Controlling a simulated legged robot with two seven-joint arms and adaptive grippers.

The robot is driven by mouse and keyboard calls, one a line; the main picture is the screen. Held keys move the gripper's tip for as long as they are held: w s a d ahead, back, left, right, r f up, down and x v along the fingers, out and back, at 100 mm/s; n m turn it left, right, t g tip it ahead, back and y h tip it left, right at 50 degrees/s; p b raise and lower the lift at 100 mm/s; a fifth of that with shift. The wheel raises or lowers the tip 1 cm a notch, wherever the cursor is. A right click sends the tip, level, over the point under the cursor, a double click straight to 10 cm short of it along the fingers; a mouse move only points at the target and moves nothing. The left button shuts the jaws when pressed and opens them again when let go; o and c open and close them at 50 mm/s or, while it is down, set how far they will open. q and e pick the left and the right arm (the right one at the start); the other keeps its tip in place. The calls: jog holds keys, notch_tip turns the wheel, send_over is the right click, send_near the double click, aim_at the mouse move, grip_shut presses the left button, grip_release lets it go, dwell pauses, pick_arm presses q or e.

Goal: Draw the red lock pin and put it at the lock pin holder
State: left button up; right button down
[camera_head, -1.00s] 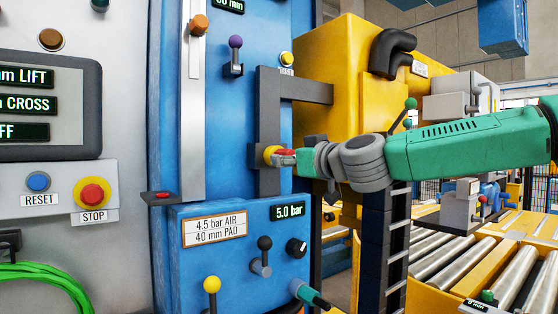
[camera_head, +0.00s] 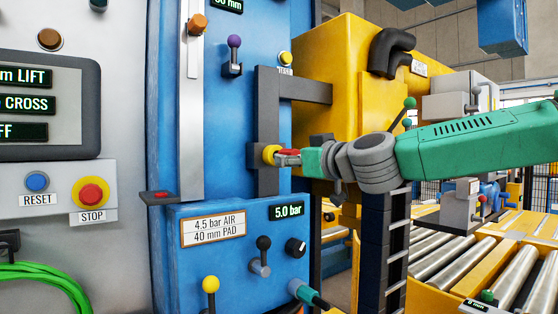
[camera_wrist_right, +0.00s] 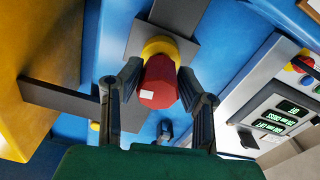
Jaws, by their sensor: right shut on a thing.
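The red lock pin (camera_head: 289,152) shows as a small red piece at the yellow collar (camera_head: 270,154) on the dark upright bar of the blue machine. In the right wrist view its red head (camera_wrist_right: 158,88) stands in front of the yellow collar (camera_wrist_right: 170,47). My right gripper (camera_head: 287,158) is shut on the pin, with one finger on each side of the head in the wrist view (camera_wrist_right: 160,76). How much of the pin's shaft is still inside the collar is hidden. A small dark ledge with a red mark (camera_head: 160,196) juts out at the left; I cannot tell if it is the holder. My left gripper is not in view.
The blue panel carries a purple-knobbed lever (camera_head: 234,55), a black-knobbed lever (camera_head: 262,255) and a yellow-knobbed lever (camera_head: 210,285). A dark crossbar (camera_head: 305,91) runs right, above my gripper. A yellow housing (camera_head: 330,75) stands behind my right arm.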

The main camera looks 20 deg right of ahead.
jog(key=shift+v, duration=2.9)
